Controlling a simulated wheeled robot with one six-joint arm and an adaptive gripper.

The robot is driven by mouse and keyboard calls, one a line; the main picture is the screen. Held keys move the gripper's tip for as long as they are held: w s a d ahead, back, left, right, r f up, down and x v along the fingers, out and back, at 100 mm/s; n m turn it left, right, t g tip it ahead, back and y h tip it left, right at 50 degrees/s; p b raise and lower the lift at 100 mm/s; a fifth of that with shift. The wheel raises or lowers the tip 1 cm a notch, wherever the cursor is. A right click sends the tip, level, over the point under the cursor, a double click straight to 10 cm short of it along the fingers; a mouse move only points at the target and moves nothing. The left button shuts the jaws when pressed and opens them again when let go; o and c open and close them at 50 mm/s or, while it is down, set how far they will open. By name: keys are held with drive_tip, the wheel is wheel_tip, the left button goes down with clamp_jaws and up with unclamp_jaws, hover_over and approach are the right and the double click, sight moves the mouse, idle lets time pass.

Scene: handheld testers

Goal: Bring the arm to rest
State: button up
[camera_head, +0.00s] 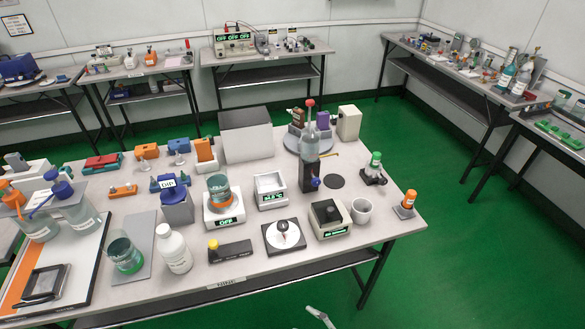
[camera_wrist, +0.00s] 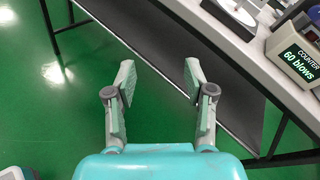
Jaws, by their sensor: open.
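My gripper (camera_wrist: 158,82) shows in the wrist view with its two fingers spread apart and nothing between them. It hangs over the green floor, beside the front edge of the table. In the head view only a small pale part of my arm (camera_head: 320,316) shows at the bottom edge, in front of the table (camera_head: 300,255) and apart from it. The rest of my arm is out of that view.
The table's front edge and lower shelf (camera_wrist: 190,55) are close to the gripper. A counter device reading "60 blows" (camera_wrist: 299,58) stands near that edge. Bottles, beakers and testers crowd the tabletop. Green floor (camera_head: 480,260) is clear at the right.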

drive_tip(key=s+d+f+n+t+h, duration=0.1)
drive_tip(key=s+d+n+h, duration=0.4)
drive_tip(key=s, duration=0.4)
drive_tip(key=s+d+n+t+h, duration=0.1)
drive_tip(key=s+d+n+h, duration=0.3)
drive_tip(key=s+d, duration=0.3)
drive_tip(key=s+d+r+n+t+h, duration=0.2)
drive_tip(key=s+r+n, duration=0.9)
drive_tip(key=r+n, duration=0.2)
wheel_tip(320, 180, up, 2)
drive_tip(key=shift+s+d+r, duration=0.1)
drive_tip(key=shift+s+d, duration=0.15)
drive_tip(key=shift+d, duration=0.05)
